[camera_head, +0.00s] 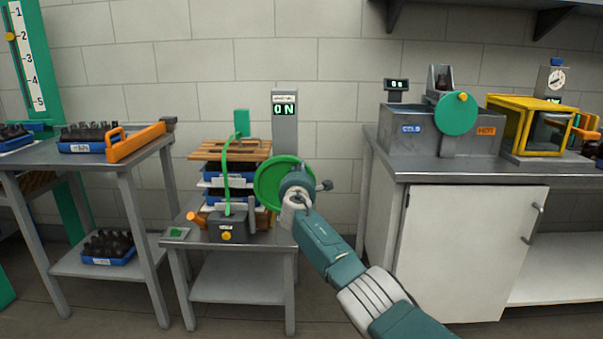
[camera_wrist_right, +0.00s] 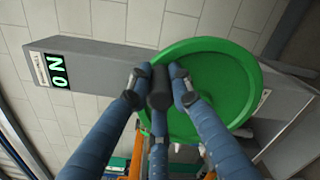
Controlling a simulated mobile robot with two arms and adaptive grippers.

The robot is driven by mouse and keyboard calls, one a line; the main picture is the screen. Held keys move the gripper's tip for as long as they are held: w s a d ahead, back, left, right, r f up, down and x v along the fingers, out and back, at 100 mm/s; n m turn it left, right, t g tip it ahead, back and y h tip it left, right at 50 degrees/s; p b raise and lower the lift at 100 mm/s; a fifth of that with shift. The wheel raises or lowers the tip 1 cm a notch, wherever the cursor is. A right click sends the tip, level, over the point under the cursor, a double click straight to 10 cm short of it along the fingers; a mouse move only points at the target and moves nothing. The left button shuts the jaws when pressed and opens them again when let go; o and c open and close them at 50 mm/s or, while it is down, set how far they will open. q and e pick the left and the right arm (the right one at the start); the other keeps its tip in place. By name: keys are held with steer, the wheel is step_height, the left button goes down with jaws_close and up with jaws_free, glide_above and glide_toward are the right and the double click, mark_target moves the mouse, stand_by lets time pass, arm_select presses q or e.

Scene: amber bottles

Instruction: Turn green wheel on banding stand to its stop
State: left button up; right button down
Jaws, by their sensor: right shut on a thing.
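The green wheel (camera_head: 270,184) is on the banding stand, on the side of a grey post whose display (camera_head: 284,109) reads "ON". My right gripper (camera_head: 298,192) is in front of the wheel and hides part of it. In the right wrist view the wheel (camera_wrist_right: 222,85) fills the middle, and my right gripper (camera_wrist_right: 160,88) has its fingers shut around a dark knob (camera_wrist_right: 160,100) on the wheel's face. The display shows there too (camera_wrist_right: 60,72). A green strap (camera_head: 227,180) runs over the stacked blue trays and wooden board (camera_head: 232,150) on the stand. My left gripper is not in view.
A small grey box with a yellow knob (camera_head: 227,228) sits at the stand's front. A table with bottle trays and an orange handle (camera_head: 136,142) stands at left. A counter (camera_head: 450,172) with a wash basin and a yellow-framed box (camera_head: 525,122) stands at right.

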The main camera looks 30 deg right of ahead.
steer(key=shift+w+r, duration=0.1)
steer(key=shift+r, duration=0.45)
steer(key=c, duration=1.6)
jaws_free()
steer(key=shift+f, duration=0.1)
steer(key=shift+o, duration=0.2)
steer(key=shift+f, duration=0.15)
steer(key=shift+a+f, duration=0.1)
steer(key=shift+a, duration=0.05)
steer(key=shift+s+a, duration=0.3)
steer(key=shift+s, duration=0.2)
steer(key=v, duration=1)
steer(key=shift+s, duration=0.45)
